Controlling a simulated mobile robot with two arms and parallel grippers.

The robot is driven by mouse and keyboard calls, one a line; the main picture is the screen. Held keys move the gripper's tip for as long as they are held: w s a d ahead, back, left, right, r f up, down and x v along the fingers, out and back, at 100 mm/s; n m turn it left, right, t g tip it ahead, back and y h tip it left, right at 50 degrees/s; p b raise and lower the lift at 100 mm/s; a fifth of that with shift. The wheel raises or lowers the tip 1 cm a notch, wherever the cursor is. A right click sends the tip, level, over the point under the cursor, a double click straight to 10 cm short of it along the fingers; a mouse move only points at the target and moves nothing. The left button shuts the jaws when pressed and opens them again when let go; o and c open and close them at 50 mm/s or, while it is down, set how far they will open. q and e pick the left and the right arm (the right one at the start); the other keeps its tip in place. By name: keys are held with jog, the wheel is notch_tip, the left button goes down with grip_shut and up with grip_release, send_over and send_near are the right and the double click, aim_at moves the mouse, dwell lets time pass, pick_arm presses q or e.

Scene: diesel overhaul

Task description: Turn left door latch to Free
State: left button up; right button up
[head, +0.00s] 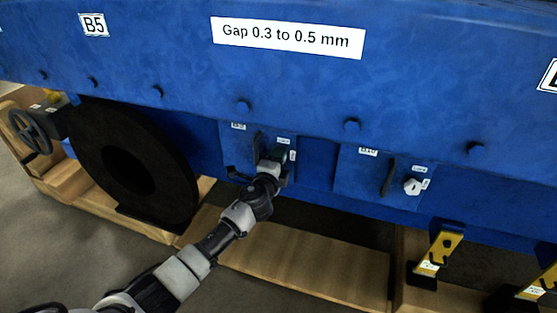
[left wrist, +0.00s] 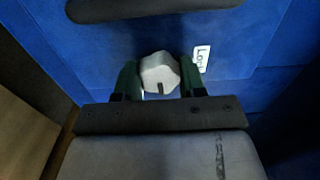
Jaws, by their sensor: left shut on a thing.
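The left door (head: 232,157) is a blue panel with a dark upright handle (head: 257,144) and small white labels. My left gripper (head: 279,157) is at the right side of this door. The left wrist view shows its green fingers (left wrist: 160,80) on both sides of the left door latch (left wrist: 160,69), a pale faceted knob, shut on it. A dark mark on the knob points toward the bottom of that view. A partly visible label, starting "Loc" (left wrist: 202,58), is right of the knob. In the head view the gripper hides the knob. My right gripper is out of view.
The right door (head: 350,178) has its own dark handle (head: 388,177) and white knob (head: 411,187). A large black ring (head: 110,165) and a handwheel (head: 30,132) are at the left. Yellow brackets (head: 441,249) stand at the lower right. Wooden beams (head: 300,265) run below.

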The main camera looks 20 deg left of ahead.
pick_arm(q)
jog(key=o, duration=0.9)
jog(key=shift+s, duration=0.1)
jog(key=s+p, duration=0.1)
jog(key=s, duration=0.4)
jog(key=s+p, duration=0.1)
jog(key=s, duration=0.4)
jog(key=shift+s+a, duration=0.2)
jog(key=shift+s, duration=0.1)
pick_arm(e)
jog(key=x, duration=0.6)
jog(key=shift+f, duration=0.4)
pick_arm(q)
jog(key=shift+f, duration=0.1)
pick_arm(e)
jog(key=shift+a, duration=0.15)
